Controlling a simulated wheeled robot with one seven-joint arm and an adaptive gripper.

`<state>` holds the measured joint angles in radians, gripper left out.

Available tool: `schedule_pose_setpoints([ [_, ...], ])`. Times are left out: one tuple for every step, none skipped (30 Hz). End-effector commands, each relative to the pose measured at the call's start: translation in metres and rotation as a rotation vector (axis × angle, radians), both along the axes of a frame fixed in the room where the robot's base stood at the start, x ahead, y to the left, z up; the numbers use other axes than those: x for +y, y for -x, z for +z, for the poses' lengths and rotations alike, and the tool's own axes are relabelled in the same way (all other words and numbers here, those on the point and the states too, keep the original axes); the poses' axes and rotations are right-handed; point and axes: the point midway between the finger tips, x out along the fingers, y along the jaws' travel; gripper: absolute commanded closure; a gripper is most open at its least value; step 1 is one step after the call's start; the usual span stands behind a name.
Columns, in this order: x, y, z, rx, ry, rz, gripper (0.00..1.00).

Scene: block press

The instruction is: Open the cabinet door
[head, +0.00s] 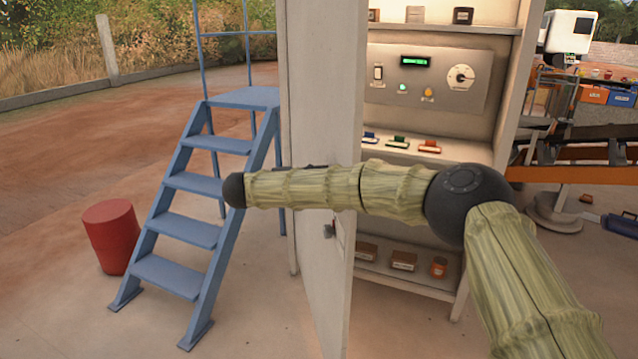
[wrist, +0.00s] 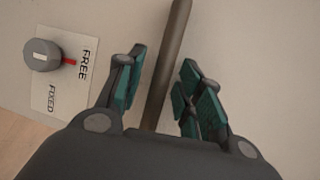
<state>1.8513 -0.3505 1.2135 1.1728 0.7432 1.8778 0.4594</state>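The cabinet door (head: 318,90) is a pale panel standing swung out from the cabinet (head: 478,60), whose shelves show to its right. In the wrist view a dark grey bar handle (wrist: 179,25) runs up the pale door face. My gripper (wrist: 162,62) has its teal-padded fingers apart, one on each side of the bar. A gap shows on the left of the bar; contact on the right cannot be told. A grey knob (wrist: 42,55) left of the handle has its red mark at FREE, above the word FIXED. In the head view my gripper is hidden by my arm.
Blue steps (head: 205,190) with rails stand close to the left of the door. A red bin (head: 111,237) stands left of them. Inside the cabinet are a control panel (head: 430,78) and small items on shelves. An orange-framed conveyor (head: 590,175) is at the right.

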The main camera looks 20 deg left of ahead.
Motion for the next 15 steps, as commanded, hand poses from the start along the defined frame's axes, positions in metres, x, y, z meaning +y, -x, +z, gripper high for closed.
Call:
schedule_pose_setpoints([
  [0.001,0.001,0.000,0.000,0.000,0.001,0.63],
  [0.001,0.001,0.000,0.000,0.001,0.002,0.63],
  [0.002,0.001,0.000,0.001,0.000,0.002,0.63],
  [0.002,0.001,0.000,0.001,0.000,0.002,0.63],
  [0.002,0.001,-0.001,0.001,0.000,0.003,0.63],
  [0.003,0.002,-0.001,0.001,0.000,0.003,0.63],
  [0.003,0.002,-0.001,0.001,0.000,0.003,0.63],
  [0.003,0.003,0.000,0.001,0.000,0.004,0.63],
  [0.005,0.004,0.000,0.001,0.001,0.004,0.63],
  [0.006,0.006,0.000,0.001,0.001,0.004,0.63],
  [0.007,0.008,0.001,0.001,0.001,0.005,0.63],
  [0.010,0.012,0.002,0.000,0.001,0.005,0.63],
  [0.011,0.015,0.003,0.000,0.001,0.005,0.63],
  [0.014,0.019,0.004,0.000,0.001,0.005,0.63],
  [0.016,0.023,0.004,0.000,0.001,0.005,0.63],
])
